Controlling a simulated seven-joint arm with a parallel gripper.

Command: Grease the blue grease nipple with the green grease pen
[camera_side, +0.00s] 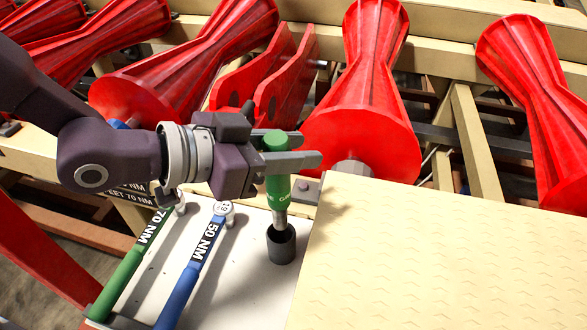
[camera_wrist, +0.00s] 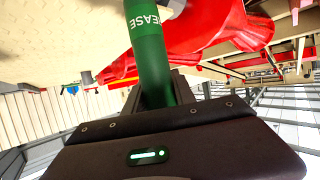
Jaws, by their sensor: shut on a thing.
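The green grease pen (camera_side: 279,183) stands upright with its silver lower end in a dark cup-shaped holder (camera_side: 281,246) on the white bench top. My gripper (camera_side: 303,149) is shut on the pen's upper part, with a finger on either side of it. The pen's green body also shows between my fingers in the wrist view (camera_wrist: 149,50), with part of its white lettering. A small blue part (camera_side: 118,124) shows at the end of a red roller behind my wrist; I cannot tell whether it is the blue grease nipple.
A green 70 NM wrench (camera_side: 131,271) and a blue 50 NM wrench (camera_side: 191,266) lie left of the holder. A cream veneer sheet (camera_side: 450,260) lies to the right. Several large red rollers (camera_side: 361,125) stand close behind my gripper.

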